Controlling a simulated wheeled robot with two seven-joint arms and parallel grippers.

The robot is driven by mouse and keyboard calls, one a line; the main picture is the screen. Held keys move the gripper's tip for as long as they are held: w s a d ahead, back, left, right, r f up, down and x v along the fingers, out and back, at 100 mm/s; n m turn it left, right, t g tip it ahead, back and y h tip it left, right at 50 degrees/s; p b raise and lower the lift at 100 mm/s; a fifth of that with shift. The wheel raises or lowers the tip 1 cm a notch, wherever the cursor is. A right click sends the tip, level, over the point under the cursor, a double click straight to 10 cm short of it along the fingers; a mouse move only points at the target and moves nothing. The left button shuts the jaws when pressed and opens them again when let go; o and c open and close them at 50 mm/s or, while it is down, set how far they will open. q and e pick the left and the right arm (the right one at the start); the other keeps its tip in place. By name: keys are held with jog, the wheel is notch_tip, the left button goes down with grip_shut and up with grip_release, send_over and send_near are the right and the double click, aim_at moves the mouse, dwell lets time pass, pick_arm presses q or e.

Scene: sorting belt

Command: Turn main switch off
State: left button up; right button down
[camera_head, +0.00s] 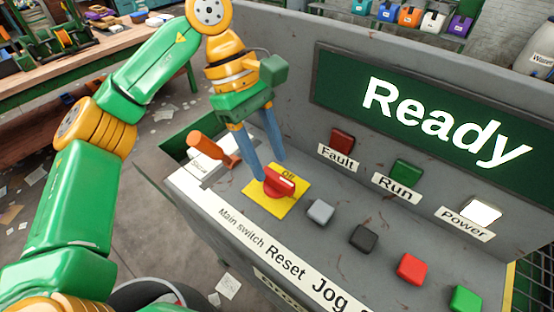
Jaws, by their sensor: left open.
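The main switch (279,182) is a red rotary knob on a yellow square plate (263,205) marked "Off" at its far edge. It sits at the left part of the grey control panel, above the label "Main switch". The knob's white line points to the right, not straight at the "Off" mark. My left gripper (267,169) points down over the knob with its two blue fingers apart, one to the knob's left and one behind it. I cannot tell whether the fingers touch the knob. My right gripper is not in view.
An orange-handled lever (214,147) stands just left of the switch. Grey (320,211), black (363,237), red (410,268) and green (465,298) buttons run to the right. A screen (440,115) reads "Ready". The Power lamp (483,211) is lit white; Fault and Run lamps look dark.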

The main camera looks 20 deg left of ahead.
aim_at(274, 173)
pick_arm(q)
jog(key=x, duration=0.3)
jog(key=shift+s, duration=0.2)
jog(key=shift+w+f, duration=0.15)
jog(key=shift+w, duration=0.25)
jog(key=shift+s, duration=0.15)
grip_shut()
